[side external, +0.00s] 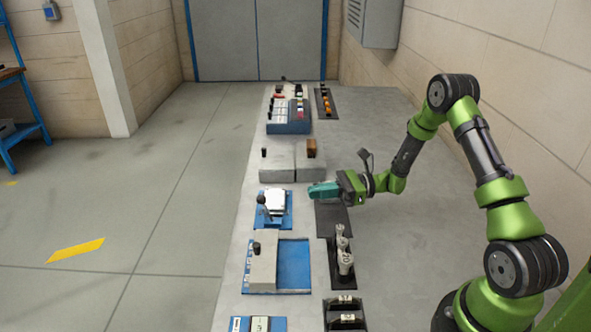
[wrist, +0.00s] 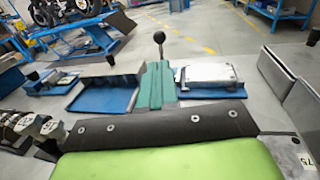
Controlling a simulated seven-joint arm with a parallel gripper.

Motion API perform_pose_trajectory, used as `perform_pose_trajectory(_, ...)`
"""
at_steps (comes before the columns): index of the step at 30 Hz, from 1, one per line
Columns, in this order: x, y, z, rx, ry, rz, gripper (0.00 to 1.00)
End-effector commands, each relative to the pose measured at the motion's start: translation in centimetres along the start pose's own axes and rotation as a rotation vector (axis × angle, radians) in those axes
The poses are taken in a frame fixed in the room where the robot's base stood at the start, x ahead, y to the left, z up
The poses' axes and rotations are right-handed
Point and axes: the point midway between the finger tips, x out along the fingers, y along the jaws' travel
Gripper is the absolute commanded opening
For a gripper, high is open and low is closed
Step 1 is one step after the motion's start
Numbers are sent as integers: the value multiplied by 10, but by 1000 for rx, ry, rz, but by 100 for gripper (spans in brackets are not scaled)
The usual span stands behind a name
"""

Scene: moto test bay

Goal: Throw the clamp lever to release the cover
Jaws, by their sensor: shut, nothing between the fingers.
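The clamp station has a blue base (side external: 287,222) with a pale cover (side external: 275,201) on it. The cover (wrist: 207,73) also shows in the wrist view, just right of my fingers. The clamp lever, with a black ball knob (side external: 261,199), stands at the cover's left edge in the side view. In the wrist view the lever knob (wrist: 159,37) stands upright beyond my fingertips; the lever's foot is hidden behind them. My gripper (side external: 313,191), with teal fingers, is shut and empty, right of the cover. Its fingers (wrist: 156,72) point toward the lever, apparently without touching it.
A blue tray (side external: 293,262) with a grey block (side external: 263,265) lies nearer the side camera. Grey blocks (side external: 277,165) stand on the far side. Metal posts (side external: 344,258) stand nearer on the right. Open floor (side external: 170,220) lies left of the bench.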

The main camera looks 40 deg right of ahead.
Motion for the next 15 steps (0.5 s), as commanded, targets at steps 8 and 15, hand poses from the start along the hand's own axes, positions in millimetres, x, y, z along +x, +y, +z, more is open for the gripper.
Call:
perform_pose_trajectory(8,62,2,0,1,1,6,0)
perform_pose_trajectory(15,94,1,0,0,1,3,0)
